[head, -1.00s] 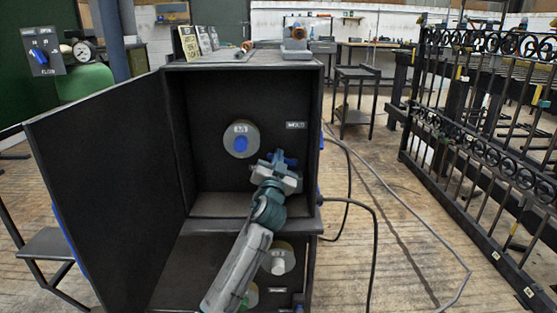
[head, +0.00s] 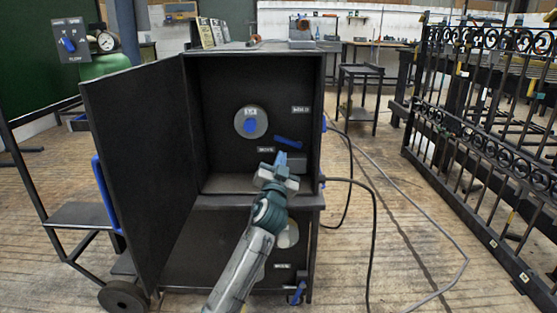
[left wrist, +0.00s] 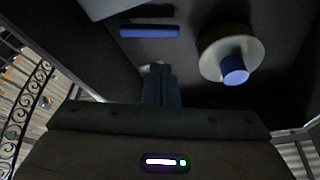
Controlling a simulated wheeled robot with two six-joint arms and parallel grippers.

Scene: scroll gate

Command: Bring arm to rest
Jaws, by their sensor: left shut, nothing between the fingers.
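My left gripper (head: 281,160) is in front of the open black cabinet (head: 194,125), with its fingers together and empty. Its shut fingers also show in the left wrist view (left wrist: 161,88). A blue lever (head: 289,141) on the cabinet's back panel lies nearly level, just above the fingertips in the head view; it also shows in the left wrist view (left wrist: 150,31). A round pale dial with a blue knob (head: 251,124) is left of the lever; this knob shows in the left wrist view (left wrist: 235,69). My right gripper is not in view.
The cabinet door (head: 140,165) stands open to the left. A lower bay holds another pale dial (head: 287,234) and a blue lever (head: 297,293). Cables (head: 372,230) run across the floor at right. An iron gate (head: 480,140) stands far right.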

